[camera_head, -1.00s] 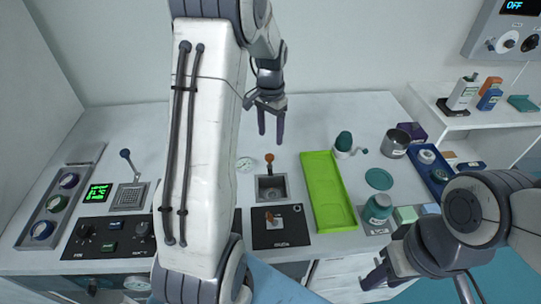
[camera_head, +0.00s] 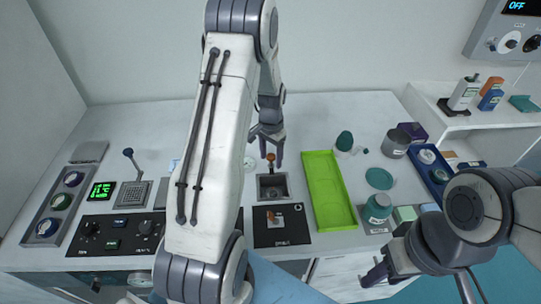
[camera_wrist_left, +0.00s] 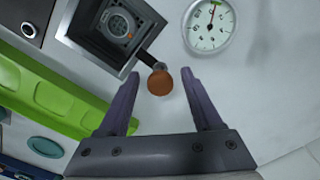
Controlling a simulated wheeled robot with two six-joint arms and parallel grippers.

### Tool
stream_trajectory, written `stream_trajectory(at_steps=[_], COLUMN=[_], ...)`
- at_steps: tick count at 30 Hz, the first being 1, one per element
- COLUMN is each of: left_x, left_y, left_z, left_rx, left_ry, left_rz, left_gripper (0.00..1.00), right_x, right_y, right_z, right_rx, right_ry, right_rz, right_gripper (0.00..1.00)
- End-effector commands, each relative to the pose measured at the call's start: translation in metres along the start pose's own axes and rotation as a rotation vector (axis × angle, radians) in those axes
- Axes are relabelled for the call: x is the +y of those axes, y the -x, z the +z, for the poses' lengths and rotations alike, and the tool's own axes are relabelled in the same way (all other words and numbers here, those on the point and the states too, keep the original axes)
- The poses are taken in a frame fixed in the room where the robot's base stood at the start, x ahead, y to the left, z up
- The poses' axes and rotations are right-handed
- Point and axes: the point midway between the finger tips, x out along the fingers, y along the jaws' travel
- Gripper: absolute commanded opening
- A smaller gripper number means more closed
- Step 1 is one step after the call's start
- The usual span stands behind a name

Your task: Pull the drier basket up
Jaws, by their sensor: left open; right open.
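The drier basket's handle ends in an orange-brown knob (camera_head: 270,158) that stands above the dark square drier well (camera_head: 273,187). In the left wrist view the knob (camera_wrist_left: 160,82) lies between the fingertips of my left gripper (camera_wrist_left: 160,85), with a dark stem running from it to the square well (camera_wrist_left: 80,36). My left gripper (camera_head: 271,160) is open, pointing down around the knob with a gap on both sides. The basket itself is low in the well and hard to make out. My right gripper (camera_head: 375,274) is open and empty at the table's front right.
A green tray (camera_head: 328,190) lies just right of the drier. A round dial gauge (camera_wrist_left: 210,25) is beside the well. A control panel with a small orange switch (camera_head: 271,217) is in front. Several jars and cups stand further right.

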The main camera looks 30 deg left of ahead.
Motion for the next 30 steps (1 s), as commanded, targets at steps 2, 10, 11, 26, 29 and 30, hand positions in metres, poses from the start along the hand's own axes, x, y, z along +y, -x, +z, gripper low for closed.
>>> stream_trajectory(at_steps=[2, 10, 11, 26, 29, 30], left_x=[-0.0001, -0.0001, -0.0001, 0.0002, 0.0002, 0.0002], left_y=[0.0002, 0.0004, 0.0004, 0.0004, 0.0003, 0.0003], left_z=[0.0, 0.0, 0.0, 0.0003, 0.0005, 0.0005], left_rx=[0.0, 0.0, 0.0, -0.001, -0.001, -0.001], left_ry=[0.0, 0.0, 0.0, 0.0, 0.0, 0.0], left_rz=[0.0, 0.0, 0.0, 0.001, 0.001, 0.001], left_gripper=[0.59, 0.0, 0.0, 0.0, 0.0, 0.0], right_x=[0.0, 0.0, 0.0, 0.0, 0.0, 0.0], right_y=[-0.0001, 0.0, -0.0001, 0.0, 0.0, 0.0], right_z=[0.0, 0.0, 0.0, 0.0, 0.0, 0.0], right_rx=[0.0, 0.0, 0.0, 0.0, 0.0, 0.0], right_ry=[0.0, 0.0, 0.0, 0.0, 0.0, 0.0], right_rz=[0.0, 0.0, 0.0, 0.0, 0.0, 0.0], right_gripper=[0.44, 0.44, 0.44, 0.44, 0.44, 0.44])
